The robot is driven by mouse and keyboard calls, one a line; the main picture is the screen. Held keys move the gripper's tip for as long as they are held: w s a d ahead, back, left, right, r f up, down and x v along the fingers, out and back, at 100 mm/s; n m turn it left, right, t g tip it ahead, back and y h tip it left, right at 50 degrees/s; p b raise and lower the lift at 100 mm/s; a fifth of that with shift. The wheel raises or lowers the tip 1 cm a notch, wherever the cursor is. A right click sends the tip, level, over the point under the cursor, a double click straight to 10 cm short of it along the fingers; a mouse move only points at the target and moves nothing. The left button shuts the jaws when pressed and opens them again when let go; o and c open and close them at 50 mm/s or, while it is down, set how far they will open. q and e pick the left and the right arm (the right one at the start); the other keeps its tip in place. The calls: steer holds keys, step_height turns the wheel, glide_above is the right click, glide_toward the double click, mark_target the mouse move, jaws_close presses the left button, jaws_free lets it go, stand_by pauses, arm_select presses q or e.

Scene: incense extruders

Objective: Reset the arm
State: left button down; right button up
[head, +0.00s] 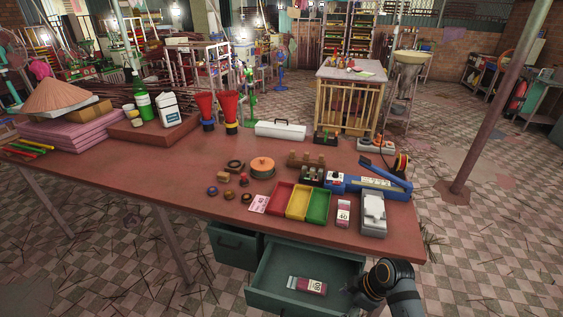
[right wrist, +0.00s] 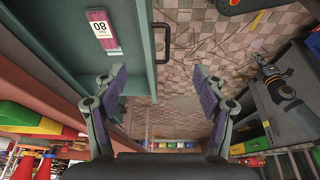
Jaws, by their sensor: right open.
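My right arm enters the head view at the bottom right, and its gripper (head: 360,292) is beside the right end of an open green drawer (head: 270,297). A dark pink box marked 80 (head: 307,285) lies in the drawer, and the box also shows in the right wrist view (right wrist: 104,33), apart from the fingers. The drawer's handle (right wrist: 161,43) is ahead of the gripper in that view. My left gripper is in neither view.
The red-brown table (head: 215,170) stands above the drawer. Near its right end are red, yellow and green trays (head: 297,202), a pink box marked 60 (head: 343,213), a grey-white device (head: 373,213) and a blue tool (head: 385,183). A second drawer (head: 233,246) sits left. Tiled floor is open at right.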

steer(key=s+d+r+m+t+h, duration=0.1)
steer(key=s+d+r+m+h, duration=0.15)
steer(key=s+m, duration=0.4)
steer(key=s+d+r+m+t+h, duration=0.1)
steer(key=s+d+r+m+h, duration=0.15)
steer(key=s+d+m, duration=0.35)
step_height(320, 180, down, 32)
steer(key=s+m+g+b, duration=0.1)
steer(key=b, duration=0.5)
arm_select(q)
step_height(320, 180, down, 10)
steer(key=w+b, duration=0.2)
steer(key=b, duration=0.2)
arm_select(e)
steer(key=s+d+f+g, duration=0.1)
steer(key=s+f, duration=1.7)
steer(key=f, duration=0.1)
steer(key=shift+s+d+f, duration=0.3)
steer(key=shift+s+f, duration=0.1)
